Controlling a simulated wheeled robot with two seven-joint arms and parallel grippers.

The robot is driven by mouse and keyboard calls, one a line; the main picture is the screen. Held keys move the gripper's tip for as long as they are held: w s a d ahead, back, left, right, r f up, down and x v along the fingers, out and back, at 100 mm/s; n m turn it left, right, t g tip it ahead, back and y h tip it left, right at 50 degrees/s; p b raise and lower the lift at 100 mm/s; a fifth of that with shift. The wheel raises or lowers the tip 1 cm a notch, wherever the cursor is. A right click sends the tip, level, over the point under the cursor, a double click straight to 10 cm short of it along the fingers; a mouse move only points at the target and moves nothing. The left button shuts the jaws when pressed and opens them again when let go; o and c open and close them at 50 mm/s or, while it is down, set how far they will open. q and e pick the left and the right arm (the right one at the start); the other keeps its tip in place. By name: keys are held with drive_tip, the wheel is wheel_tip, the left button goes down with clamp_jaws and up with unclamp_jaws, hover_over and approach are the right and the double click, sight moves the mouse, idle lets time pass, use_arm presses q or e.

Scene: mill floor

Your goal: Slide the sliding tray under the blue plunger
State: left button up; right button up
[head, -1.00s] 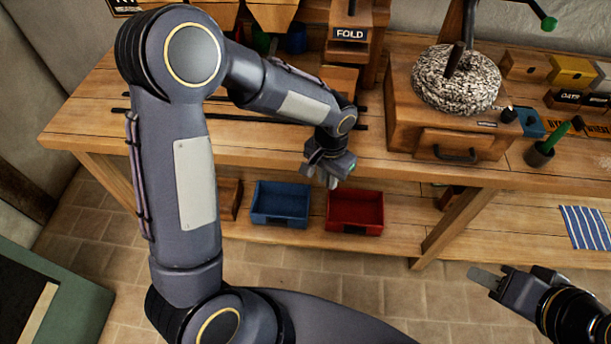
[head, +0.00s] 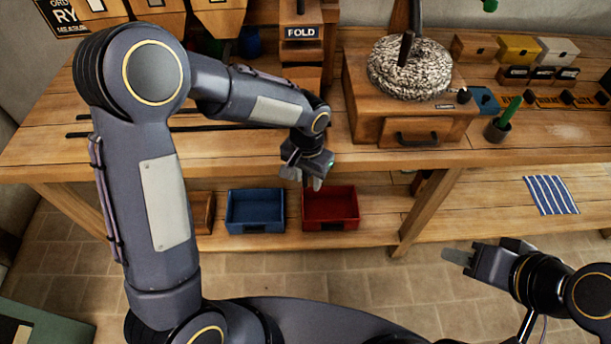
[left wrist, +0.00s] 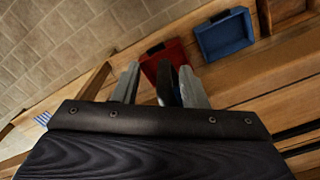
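A blue piece (head: 250,42), perhaps the blue plunger, shows partly behind my left arm under the wooden hoppers at the back of the bench. Two dark rails (head: 200,127) run along the bench top, partly hidden by my left arm. I cannot make out the sliding tray for certain. A wooden block (head: 303,76) sits below the FOLD sign near the rails' right end. My left gripper (head: 304,178) hangs in front of the bench edge, above the lower shelf, fingers apart; they also show in the left wrist view (left wrist: 158,86). My right gripper (head: 458,257) is over the floor at right.
Blue bin (head: 255,228) and red bin (head: 330,226) stand on the lower shelf below my left gripper. A wooden mill with a speckled stone (head: 410,67) and drawer stands right of the FOLD post. Small boxes and a green-handled pot (head: 503,128) are further right.

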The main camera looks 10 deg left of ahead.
use_arm(q)
drive_tip(key=shift+w+d+r, duration=0.15)
wheel_tip(320, 180, up, 8)
drive_tip(key=shift+f, duration=0.2)
drive_tip(key=shift+a, duration=0.25)
idle(0.4)
drive_tip(key=s+a+r+n+t+h, duration=0.1)
drive_tip(key=s+a, duration=0.4)
drive_tip(key=s, duration=0.5)
drive_tip(key=s+a+r+n+t+h, duration=0.2)
drive_tip(key=s+a+r+n+t, duration=0.2)
drive_tip(key=s, duration=0.7)
drive_tip(key=shift+a+r+n+t+h, duration=0.35)
drive_tip(key=shift+a+r, duration=0.3)
drive_tip(key=shift+a, duration=0.6)
